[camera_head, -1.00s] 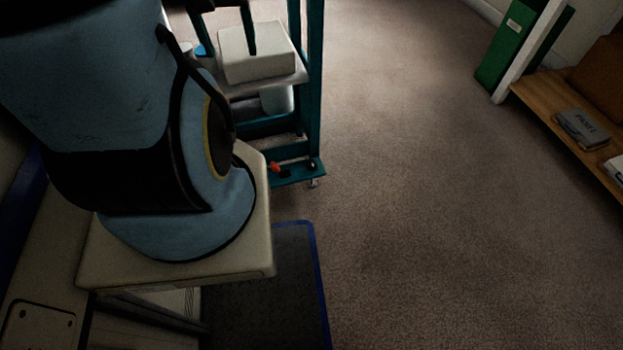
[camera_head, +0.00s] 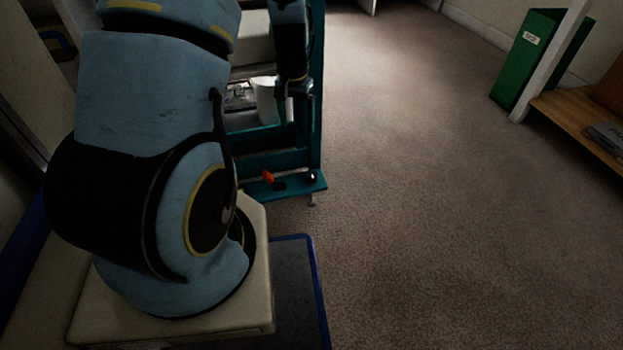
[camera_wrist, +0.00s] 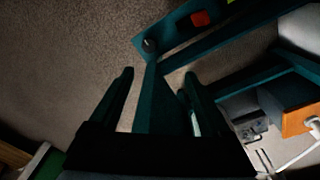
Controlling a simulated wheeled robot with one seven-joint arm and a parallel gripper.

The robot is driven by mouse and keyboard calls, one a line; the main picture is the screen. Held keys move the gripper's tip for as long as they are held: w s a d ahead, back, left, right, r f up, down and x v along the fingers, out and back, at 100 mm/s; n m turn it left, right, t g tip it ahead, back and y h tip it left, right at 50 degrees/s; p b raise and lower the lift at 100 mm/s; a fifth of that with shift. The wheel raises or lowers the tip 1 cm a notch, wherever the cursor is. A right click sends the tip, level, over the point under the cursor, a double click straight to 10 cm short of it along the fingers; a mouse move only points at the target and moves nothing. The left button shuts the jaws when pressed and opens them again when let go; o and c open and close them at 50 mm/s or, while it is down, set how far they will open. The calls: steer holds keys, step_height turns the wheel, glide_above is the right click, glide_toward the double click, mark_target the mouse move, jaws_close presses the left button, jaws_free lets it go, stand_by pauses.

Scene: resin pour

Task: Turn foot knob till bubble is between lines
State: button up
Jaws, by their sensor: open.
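A teal frame stands on the carpet. Its low foot bar (camera_head: 300,186) carries a small dark round knob (camera_head: 312,176) at its right end, with a small foot under it. The knob also shows in the wrist view (camera_wrist: 150,45), beyond the fingertips and apart from them. My gripper (camera_wrist: 158,78) is open, its dark fingers on either side of the frame's teal post (camera_wrist: 158,105); I cannot tell whether they touch it. The gripper also shows in the head view (camera_head: 296,90) beside the upright. A sliver of yellow-green (camera_wrist: 232,2) shows at the wrist view's top edge. No bubble or lines can be made out.
A red-orange part (camera_head: 268,176) sits on the bar left of the knob. A white container (camera_head: 266,98) stands on the frame's shelf. A dark blue-edged mat (camera_head: 295,285) lies in front. Open carpet (camera_head: 440,200) is to the right, with a wooden shelf (camera_head: 575,122) beyond.

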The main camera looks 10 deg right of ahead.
steer(key=m+b, duration=0.1)
steer(key=m, duration=0.1)
glide_toward(311, 174)
steer(key=f+b, duration=0.1)
steer(key=f, duration=0.2)
steer(key=f+b, duration=0.2)
steer(key=f, duration=0.1)
steer(key=f+b, duration=0.1)
steer(key=f, duration=0.2)
steer(key=shift+w+d+b, duration=0.15)
steer(key=shift+d+b, duration=0.1)
steer(key=shift+b, duration=0.15)
steer(key=shift+c, duration=0.4)
jaws_close()
